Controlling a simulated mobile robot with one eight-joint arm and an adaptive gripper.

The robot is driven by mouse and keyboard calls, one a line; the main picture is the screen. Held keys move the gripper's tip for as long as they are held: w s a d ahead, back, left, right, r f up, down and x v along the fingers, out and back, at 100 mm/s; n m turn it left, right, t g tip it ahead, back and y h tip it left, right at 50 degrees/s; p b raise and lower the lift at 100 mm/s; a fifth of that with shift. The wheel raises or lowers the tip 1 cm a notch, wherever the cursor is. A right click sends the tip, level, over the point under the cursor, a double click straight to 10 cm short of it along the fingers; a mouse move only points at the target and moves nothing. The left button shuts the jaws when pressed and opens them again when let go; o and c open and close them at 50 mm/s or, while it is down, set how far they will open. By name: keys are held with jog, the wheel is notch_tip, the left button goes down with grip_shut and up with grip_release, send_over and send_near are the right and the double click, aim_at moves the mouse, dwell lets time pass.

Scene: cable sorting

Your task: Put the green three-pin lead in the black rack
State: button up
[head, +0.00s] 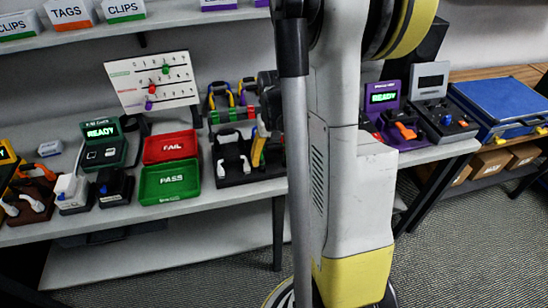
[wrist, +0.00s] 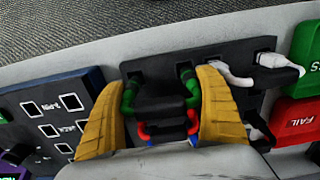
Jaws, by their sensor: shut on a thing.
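The green three-pin lead (wrist: 189,92) shows in the wrist view as two green cable ends joined to a dark middle part. My gripper (wrist: 160,84) has its yellow fingers closed on either side of it. The lead is at the black rack (wrist: 223,58), with its dark plug ends over or in the rack's slots; I cannot tell how deep. In the head view the black rack (head: 235,180) stands right of the trays, and my gripper (head: 258,145) is over its right part, largely hidden by my arm. The lead cannot be made out there.
A white lead (wrist: 240,76) occupies the rack beside my gripper. The red FAIL tray (head: 170,147) and green PASS tray (head: 169,183) stand to the rack's left. A row of coloured sockets (head: 232,114) lies behind the rack. A dark tester panel (wrist: 45,118) is close to one finger.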

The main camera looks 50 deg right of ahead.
jog(key=shift+f, duration=0.2)
jog(key=shift+f+b, duration=0.3)
jog(key=shift+b, duration=0.15)
jog(key=shift+f+b, duration=0.45)
jog(key=shift+b, duration=0.05)
dwell(0.9)
jog(key=o, duration=1.1)
jog(key=shift+c, duration=0.2)
jog(key=shift+r, duration=0.15)
jog(key=shift+r+p, duration=3.05)
jog(key=shift+r, duration=0.9)
